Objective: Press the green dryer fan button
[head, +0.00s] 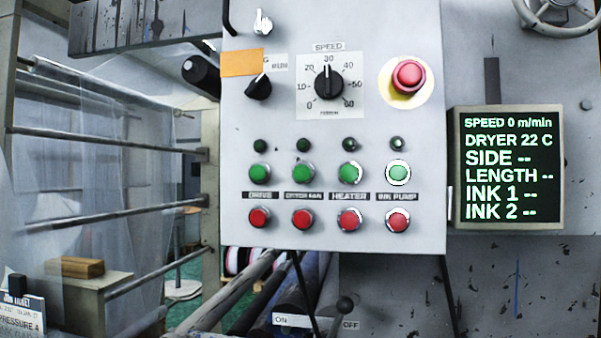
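The green dryer fan button (303,173) is on the grey control panel (420,235), above the label that appears to read DRYER FAN (303,196). A red button (302,219) is below that label and a small dark green lamp (303,145) is above the green button. Other green buttons flank it: the drive button (260,173) on the left and the heater button (350,173) on the right. The ink pump button (397,172) looks paler, with a bright face. Neither of my grippers shows in the head view.
A red emergency stop (408,76) and a speed dial (329,82) sit higher on the panel. A screen (508,168) at right reads SPEED 0 m/min and DRYER 22 C. A lever with a ball knob (344,305) is below. The space before the buttons looks clear.

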